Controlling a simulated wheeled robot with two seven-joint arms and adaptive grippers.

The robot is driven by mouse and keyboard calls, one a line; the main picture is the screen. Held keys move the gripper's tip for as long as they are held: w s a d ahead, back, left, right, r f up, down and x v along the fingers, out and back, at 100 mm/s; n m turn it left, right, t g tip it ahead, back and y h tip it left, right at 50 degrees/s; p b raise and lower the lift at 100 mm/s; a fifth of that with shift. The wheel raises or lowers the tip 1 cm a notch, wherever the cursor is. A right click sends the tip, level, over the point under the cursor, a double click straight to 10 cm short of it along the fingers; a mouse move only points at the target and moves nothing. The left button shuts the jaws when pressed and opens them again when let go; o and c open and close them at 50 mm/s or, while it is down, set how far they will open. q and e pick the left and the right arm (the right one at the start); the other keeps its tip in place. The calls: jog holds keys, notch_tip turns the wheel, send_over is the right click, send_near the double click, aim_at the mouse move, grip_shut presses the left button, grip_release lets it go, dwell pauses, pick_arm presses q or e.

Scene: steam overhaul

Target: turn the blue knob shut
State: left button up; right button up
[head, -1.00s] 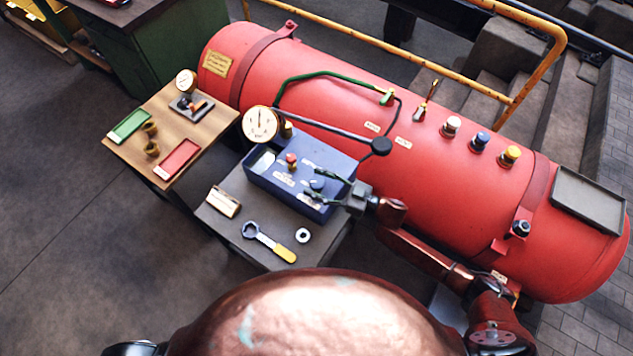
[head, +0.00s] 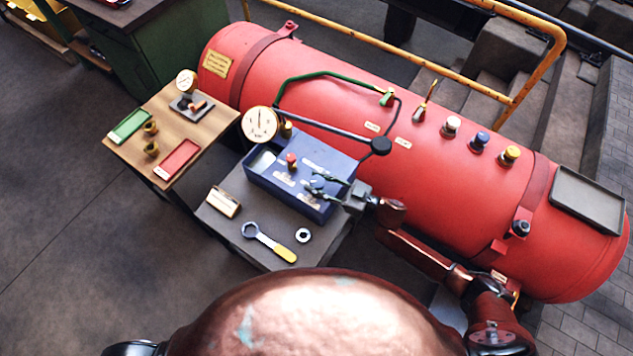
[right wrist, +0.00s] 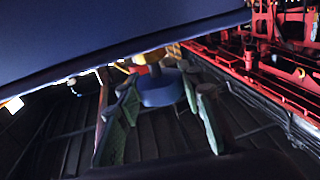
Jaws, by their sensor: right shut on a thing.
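The blue knob (head: 317,184) sits on top of the blue box (head: 262,179), towards its right side. My right gripper (head: 319,184) reaches in from the right, with its fingers at the knob and partly covering it. In the right wrist view, the blue knob (right wrist: 158,88) shows between the two green-padded fingers of my right gripper (right wrist: 162,105). The gripper is shut on the knob. The knob's turn angle cannot be made out. My left gripper is not in view.
A red knob (head: 291,160) stands on the same box, near a round gauge (head: 259,124). A wrench (head: 268,243), a ring (head: 303,235) and a small block (head: 223,201) lie on the grey table (head: 244,226). The red boiler (head: 330,90) lies behind, with white, blue and yellow caps.

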jog(key=m+t+h+p, duration=0.2)
jog(key=t, duration=0.1)
jog(key=m+t+p, duration=0.1)
jog(key=p, duration=0.1)
jog(key=shift+r+m+h, duration=0.25)
jog(key=shift+m+h, duration=0.05)
jog(key=shift+h, duration=0.1)
jog(key=m+t+h+p, duration=0.1)
jog(key=m+t+h, duration=0.1)
jog(key=shift+f+t, duration=0.15)
jog(key=shift+t, duration=0.15)
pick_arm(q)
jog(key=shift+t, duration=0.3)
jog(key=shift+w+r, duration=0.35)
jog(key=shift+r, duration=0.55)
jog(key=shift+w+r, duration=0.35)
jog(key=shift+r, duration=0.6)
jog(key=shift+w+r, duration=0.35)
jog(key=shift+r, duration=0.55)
pick_arm(e)
jog(key=shift+d+f+m+t+h, duration=0.1)
jog(key=shift+m+t+h, duration=0.8)
jog(key=shift+h, duration=0.5)
jog(key=shift+w, duration=0.1)
jog(key=o, duration=1.2)
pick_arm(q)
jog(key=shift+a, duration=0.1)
